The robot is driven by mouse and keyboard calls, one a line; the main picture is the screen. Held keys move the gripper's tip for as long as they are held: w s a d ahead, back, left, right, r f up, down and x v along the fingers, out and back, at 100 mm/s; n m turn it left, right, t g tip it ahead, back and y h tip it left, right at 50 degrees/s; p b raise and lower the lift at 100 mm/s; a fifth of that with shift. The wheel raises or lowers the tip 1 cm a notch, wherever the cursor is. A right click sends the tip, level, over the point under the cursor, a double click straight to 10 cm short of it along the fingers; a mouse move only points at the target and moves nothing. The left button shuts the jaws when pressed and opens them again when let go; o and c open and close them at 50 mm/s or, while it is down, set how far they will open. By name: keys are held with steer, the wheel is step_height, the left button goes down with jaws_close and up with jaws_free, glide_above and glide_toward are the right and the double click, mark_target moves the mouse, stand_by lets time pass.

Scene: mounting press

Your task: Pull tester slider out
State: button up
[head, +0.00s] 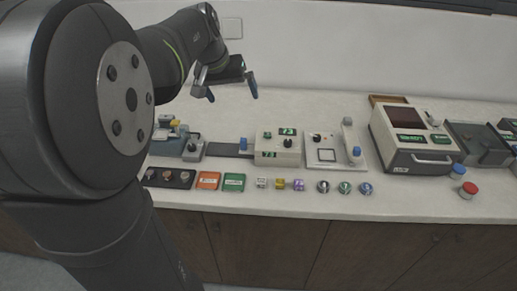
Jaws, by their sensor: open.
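A beige tester-like box (278,149) with green displays and a black knob stands on the counter in the middle of the head view. A dark flat slide or rail (222,150) reaches out from its left side, with a blue knob (243,144) at the box end. I cannot tell for certain that this is the tester slider. My gripper (232,95) is open and empty, its blue fingertips pointing down. It hangs above and behind the slide, clear of it.
A device with a blue-tipped lever (356,152) stands right of the box, then a large white machine (411,139). Several small blocks and round pieces (344,188) line the front. A grey device (191,148) stands left. Orange (208,180) and green (234,182) trays lie in front.

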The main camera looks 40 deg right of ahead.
steer(key=shift+v, duration=0.9)
steer(key=c, duration=1.3)
steer(key=g+y, duration=0.1)
steer(key=y, duration=0.3)
glide_toward(243, 139)
step_height(243, 139, down, 11)
steer(key=shift+d+r, duration=0.15)
steer(key=shift+r, duration=0.05)
steer(key=shift+w, duration=0.1)
jaws_close()
